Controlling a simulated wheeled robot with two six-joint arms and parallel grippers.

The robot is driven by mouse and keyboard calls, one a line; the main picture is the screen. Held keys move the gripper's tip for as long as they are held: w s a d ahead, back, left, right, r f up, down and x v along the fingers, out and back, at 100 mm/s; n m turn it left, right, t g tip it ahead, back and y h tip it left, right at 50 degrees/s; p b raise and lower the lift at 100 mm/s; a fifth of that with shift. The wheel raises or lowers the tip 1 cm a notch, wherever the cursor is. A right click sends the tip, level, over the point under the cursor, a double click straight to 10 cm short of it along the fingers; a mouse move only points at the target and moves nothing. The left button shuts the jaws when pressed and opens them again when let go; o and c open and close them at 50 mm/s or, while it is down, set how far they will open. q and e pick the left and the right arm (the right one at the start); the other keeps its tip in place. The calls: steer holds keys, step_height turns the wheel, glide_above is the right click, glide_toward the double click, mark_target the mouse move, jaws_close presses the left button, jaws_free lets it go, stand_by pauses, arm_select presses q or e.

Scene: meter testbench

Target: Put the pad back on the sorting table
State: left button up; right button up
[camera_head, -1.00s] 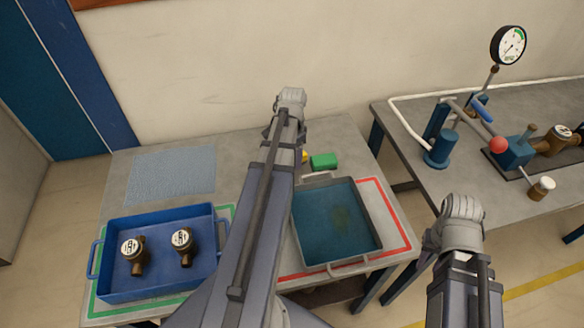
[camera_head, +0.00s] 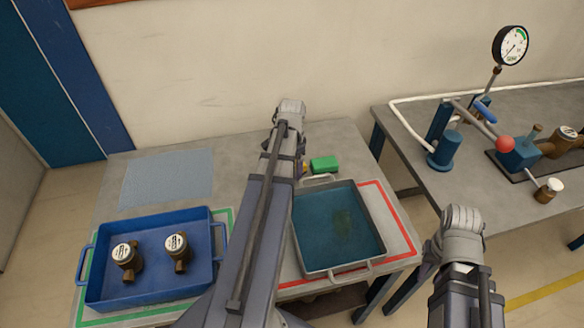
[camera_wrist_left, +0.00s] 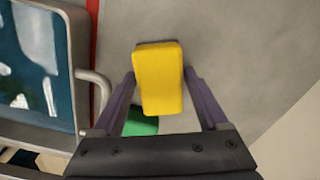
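A yellow pad (camera_wrist_left: 158,80) is between the two fingers of my left gripper (camera_wrist_left: 158,75) in the left wrist view. The fingertips meet its two sides, so the gripper looks shut on it. In the head view only a sliver of the yellow pad (camera_head: 305,168) shows beside my left arm; the left fingers are hidden there. A green block (camera_head: 324,164) lies on the sorting table (camera_head: 245,152), right beside the pad; the pad partly covers it in the wrist view (camera_wrist_left: 141,125). My right gripper (camera_head: 460,222) is over the gap right of the table; its fingers cannot be made out.
A blue tray (camera_head: 88,268) with two brass meters (camera_head: 126,255) stands front left in a green outline. A teal tray (camera_head: 372,250) stands in a red outline. A bluish mat (camera_head: 167,178) lies back left. The test bench (camera_head: 420,110) with a gauge (camera_head: 511,45) is at right.

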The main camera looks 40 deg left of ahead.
arm_select(q)
steer(key=shift+o, duration=1)
step_height(320, 180, up, 12)
steer(key=p, duration=1.2)
steer(key=shift+r, duration=0.2)
steer(key=shift+d, duration=0.1)
steer(key=s+d, duration=0.3)
steer(key=d, duration=1.5)
steer(key=s+d+y, duration=0.1)
steer(key=s+d, duration=0.3)
steer(key=d, duration=1.4)
steer(key=shift+d+m, duration=0.15)
steer(key=shift+m, duration=0.15)
